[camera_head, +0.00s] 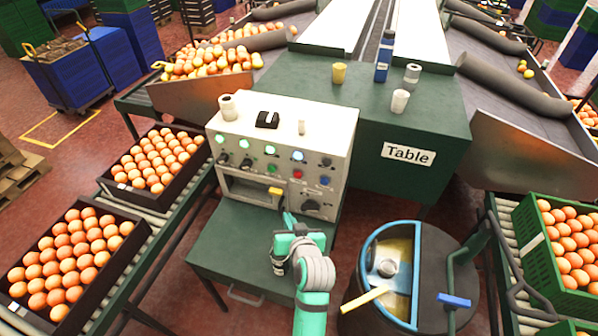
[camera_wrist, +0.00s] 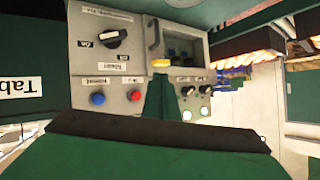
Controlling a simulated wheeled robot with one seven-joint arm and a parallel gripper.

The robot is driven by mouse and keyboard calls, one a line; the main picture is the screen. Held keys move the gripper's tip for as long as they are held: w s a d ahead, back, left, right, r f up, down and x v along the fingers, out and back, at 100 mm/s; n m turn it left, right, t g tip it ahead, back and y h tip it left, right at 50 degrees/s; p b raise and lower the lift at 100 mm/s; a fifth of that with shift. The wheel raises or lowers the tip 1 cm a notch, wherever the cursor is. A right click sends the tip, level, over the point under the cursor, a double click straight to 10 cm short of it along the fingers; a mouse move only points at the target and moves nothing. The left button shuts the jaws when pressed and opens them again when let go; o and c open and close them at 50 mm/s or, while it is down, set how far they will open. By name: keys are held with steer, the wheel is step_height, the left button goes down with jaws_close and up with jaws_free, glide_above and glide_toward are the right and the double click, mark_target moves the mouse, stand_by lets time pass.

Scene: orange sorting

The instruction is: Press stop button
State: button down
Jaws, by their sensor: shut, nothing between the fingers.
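The control panel (camera_head: 318,150) is a pale box on a green cabinet, with rows of lit buttons and knobs. A red button (camera_head: 297,173) sits low on its front, right of a yellow piece (camera_head: 275,191). The wrist view shows the panel upside down, with the red button (camera_wrist: 137,98) beside the blue one (camera_wrist: 97,99). Their labels are too small to read. My gripper (camera_head: 286,217) is shut and empty, in front of the panel and below the red button in the picture. In the wrist view its green fingers (camera_wrist: 160,98) point toward the panel, right of the red button. I see no contact with the button.
A cup (camera_head: 227,106), a black item (camera_head: 267,119) and a small pale item (camera_head: 301,127) stand on the panel's top. A black-and-blue drum (camera_head: 455,270) is to the right. Crates of oranges (camera_head: 62,262) line the left conveyor. The green table (camera_head: 345,101) stands behind.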

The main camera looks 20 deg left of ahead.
mark_target(298, 175)
steer(key=w+r, duration=0.1)
steer(key=w+a+r, duration=0.1)
steer(key=shift+w+a+r+n+g+y, duration=0.1)
steer(key=shift+w+a+n+g+y, duration=0.2)
steer(key=shift+w, duration=0.1)
steer(key=w, duration=0.8)
steer(key=shift+w+d, duration=0.15)
steer(key=shift+w, duration=0.15)
steer(key=shift+w, duration=0.1)
stand_by(0.5)
steer(key=shift+d, duration=0.1)
